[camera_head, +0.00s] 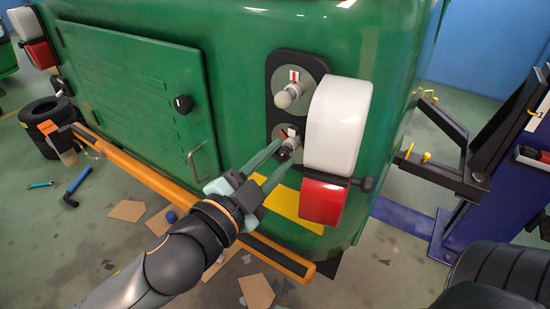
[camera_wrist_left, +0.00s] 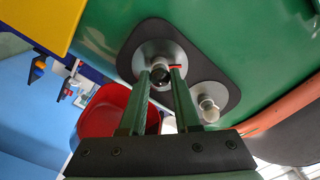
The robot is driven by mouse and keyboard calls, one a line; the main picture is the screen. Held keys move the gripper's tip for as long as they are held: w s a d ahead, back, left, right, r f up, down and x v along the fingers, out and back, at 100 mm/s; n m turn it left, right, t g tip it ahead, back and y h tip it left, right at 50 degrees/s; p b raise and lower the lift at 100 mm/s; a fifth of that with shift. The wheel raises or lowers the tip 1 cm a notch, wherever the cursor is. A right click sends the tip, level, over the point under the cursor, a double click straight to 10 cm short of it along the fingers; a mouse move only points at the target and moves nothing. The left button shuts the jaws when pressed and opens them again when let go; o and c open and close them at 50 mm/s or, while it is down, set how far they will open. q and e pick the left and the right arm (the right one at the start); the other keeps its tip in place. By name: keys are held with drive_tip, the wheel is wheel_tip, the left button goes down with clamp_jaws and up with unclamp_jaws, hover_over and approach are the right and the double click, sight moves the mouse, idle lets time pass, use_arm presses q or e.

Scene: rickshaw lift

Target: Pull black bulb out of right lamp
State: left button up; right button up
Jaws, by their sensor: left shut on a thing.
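The right lamp's black plate (camera_head: 270,88) on the green body holds two round sockets. The lower socket holds the black bulb (camera_head: 285,152), and my left gripper (camera_head: 279,147) has its two green fingers around it. In the left wrist view the black bulb (camera_wrist_left: 154,94) sits between the fingertips of my left gripper (camera_wrist_left: 161,80), in front of its grey socket. The upper socket holds a pale bulb (camera_head: 291,94), which also shows in the left wrist view (camera_wrist_left: 208,108). The fingers partly hide the black bulb. My right gripper is not in view.
The white and red lamp cover (camera_head: 338,125) is swung open just right of the sockets. A yellow plate (camera_head: 290,203) and an orange bumper (camera_head: 190,205) lie below. A blue lift post (camera_head: 480,185) stands at the right. Tools and cardboard lie on the floor.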

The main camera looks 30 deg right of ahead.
sight(277, 159)
use_arm(q)
drive_tip(key=shift+v, duration=2.1)
drive_tip(key=shift+v, duration=2.5)
